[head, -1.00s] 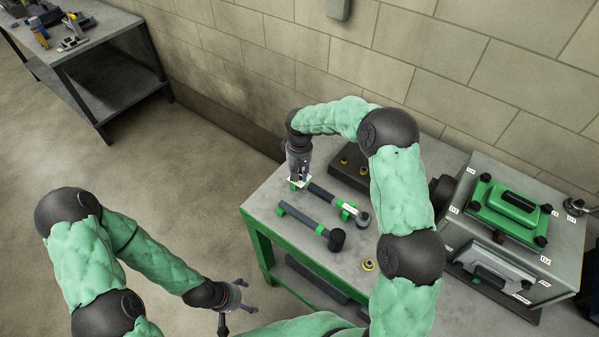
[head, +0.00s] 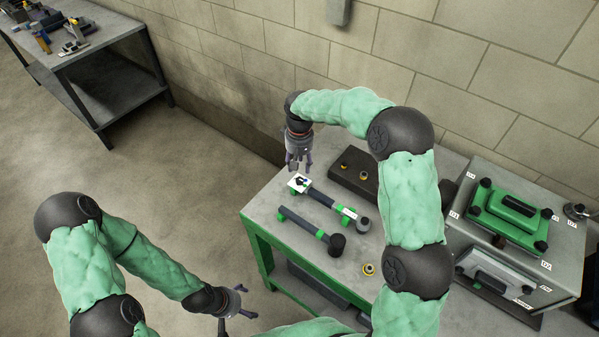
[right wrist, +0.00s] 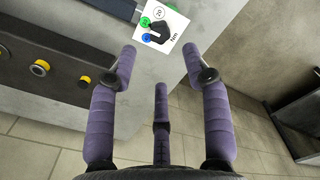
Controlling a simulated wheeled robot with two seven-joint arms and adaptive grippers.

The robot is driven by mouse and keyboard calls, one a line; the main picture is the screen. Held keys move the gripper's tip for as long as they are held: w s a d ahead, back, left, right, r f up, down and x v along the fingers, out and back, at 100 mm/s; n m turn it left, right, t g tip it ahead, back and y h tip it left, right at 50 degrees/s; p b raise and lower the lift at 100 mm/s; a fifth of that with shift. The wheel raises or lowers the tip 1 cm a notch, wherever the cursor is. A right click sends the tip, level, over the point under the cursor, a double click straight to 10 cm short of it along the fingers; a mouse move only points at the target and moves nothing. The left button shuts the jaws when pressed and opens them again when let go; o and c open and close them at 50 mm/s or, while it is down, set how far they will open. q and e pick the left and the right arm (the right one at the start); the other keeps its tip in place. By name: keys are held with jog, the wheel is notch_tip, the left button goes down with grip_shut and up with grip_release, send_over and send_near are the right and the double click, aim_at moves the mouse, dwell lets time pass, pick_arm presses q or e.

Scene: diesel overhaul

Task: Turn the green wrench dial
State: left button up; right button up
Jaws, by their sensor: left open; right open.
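The wrench with green parts (head: 322,197) lies on the bench. At its far-left end is a white dial plate (head: 299,183) with a dark knob. In the right wrist view the dial plate (right wrist: 176,27) shows a green dot, a blue dot, the letters "Nm" and a black knob (right wrist: 159,32). I cannot tell exactly where the knob points. My right gripper (head: 299,165) is open and empty, just above and apart from the dial; its spread fingers show in the right wrist view (right wrist: 160,75). My left gripper (head: 240,306) is open and empty, low and left of the bench.
A second dark wrench (head: 308,225) lies parallel in front. A dark block with yellow-ringed knobs (head: 353,174) stands behind. A yellow-ringed part (head: 369,269) sits near the bench front. A grey box with a green handled cover (head: 510,212) stands right. The wall is behind.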

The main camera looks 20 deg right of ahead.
notch_tip(320, 180, up, 5)
jog(key=shift+f, duration=0.2)
dwell(0.5)
